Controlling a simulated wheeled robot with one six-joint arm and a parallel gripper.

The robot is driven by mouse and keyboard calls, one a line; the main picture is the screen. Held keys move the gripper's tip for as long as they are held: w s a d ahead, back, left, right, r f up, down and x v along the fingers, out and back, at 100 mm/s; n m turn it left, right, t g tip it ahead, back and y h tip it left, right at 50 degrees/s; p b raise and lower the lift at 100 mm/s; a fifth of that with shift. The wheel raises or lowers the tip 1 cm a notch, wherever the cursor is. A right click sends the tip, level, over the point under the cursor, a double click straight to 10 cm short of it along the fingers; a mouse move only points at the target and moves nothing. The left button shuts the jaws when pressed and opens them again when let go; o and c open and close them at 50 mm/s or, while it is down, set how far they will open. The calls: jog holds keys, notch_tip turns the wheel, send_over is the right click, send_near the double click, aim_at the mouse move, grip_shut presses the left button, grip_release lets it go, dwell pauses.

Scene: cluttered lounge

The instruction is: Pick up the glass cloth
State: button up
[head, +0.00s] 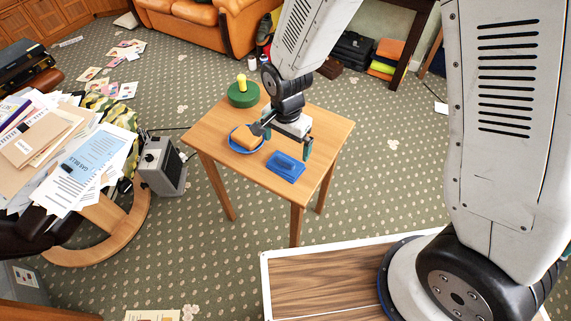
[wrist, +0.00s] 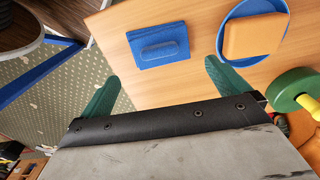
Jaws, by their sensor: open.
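A blue folded cloth (head: 286,166), which I take as the glass cloth, lies flat near the front edge of the small wooden table (head: 225,150). It has a raised, rounded fold on top and also shows in the wrist view (wrist: 158,43). My gripper (head: 287,141) is open and empty above the table, a little behind the cloth in the head view. In the wrist view the cloth lies beyond the gap between my green fingertips (wrist: 161,70), apart from them.
A blue dish (head: 234,145) holding an orange-tan block (wrist: 254,36) is beside the cloth. A green round object with a yellow knob (head: 242,93) stands at the table's back left. A paper-covered chair (head: 60,150) and a grey box (head: 162,166) are left of the table.

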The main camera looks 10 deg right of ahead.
aim_at(285, 159)
jog(key=f, duration=0.7)
jog(key=shift+s+a+f, duration=0.2)
jog(key=c, duration=0.7)
